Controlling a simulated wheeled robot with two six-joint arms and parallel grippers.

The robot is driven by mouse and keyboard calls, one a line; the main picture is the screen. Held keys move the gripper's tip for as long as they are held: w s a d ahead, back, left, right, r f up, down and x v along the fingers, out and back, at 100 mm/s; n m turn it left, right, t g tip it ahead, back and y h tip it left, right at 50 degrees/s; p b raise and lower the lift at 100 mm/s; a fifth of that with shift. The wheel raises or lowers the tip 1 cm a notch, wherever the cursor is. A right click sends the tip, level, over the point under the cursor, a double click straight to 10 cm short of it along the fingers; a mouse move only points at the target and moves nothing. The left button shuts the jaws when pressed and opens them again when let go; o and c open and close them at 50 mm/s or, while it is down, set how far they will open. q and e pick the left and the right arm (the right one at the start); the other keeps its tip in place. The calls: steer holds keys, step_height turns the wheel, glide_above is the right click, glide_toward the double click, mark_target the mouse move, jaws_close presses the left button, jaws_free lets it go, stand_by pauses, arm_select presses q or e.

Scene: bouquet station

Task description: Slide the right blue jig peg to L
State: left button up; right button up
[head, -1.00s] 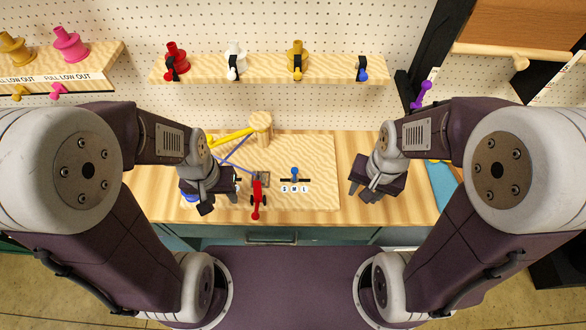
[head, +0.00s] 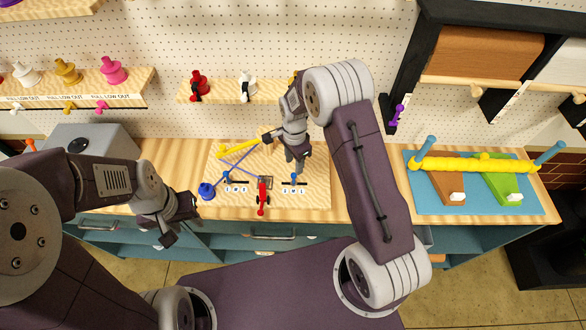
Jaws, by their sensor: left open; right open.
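The right blue jig peg (head: 293,178) stands upright in a short dark slot on the wooden jig board (head: 321,196), about above the middle letter, M, of the S M L tiles (head: 293,191). My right gripper (head: 298,166) is open, points down and is just behind and above this peg; I cannot tell whether it touches it. A left blue jig peg (head: 225,176) stands at a second row of letter tiles (head: 236,188). My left gripper (head: 182,232) is open and empty in front of the table's front edge, left of the board.
A red lever (head: 262,197) stands between the pegs. Crossed blue rods and a yellow rod (head: 238,150) lie behind it. A blue knob (head: 206,191) is at the board's left. A blue mat (head: 430,203) with a yellow roller (head: 475,164) lies right.

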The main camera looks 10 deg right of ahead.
mark_target(294, 174)
step_height(294, 174, down, 5)
steer(key=shift+s+a+f+p, duration=0.1)
steer(key=shift+s+a+p, duration=0.05)
steer(key=shift+p, duration=0.65)
steer(key=shift+w+f, duration=0.2)
steer(key=shift+f, duration=0.05)
steer(key=shift+s+r, duration=0.1)
steer(key=shift+s, duration=0.05)
steer(key=c, duration=0.3)
jaws_close()
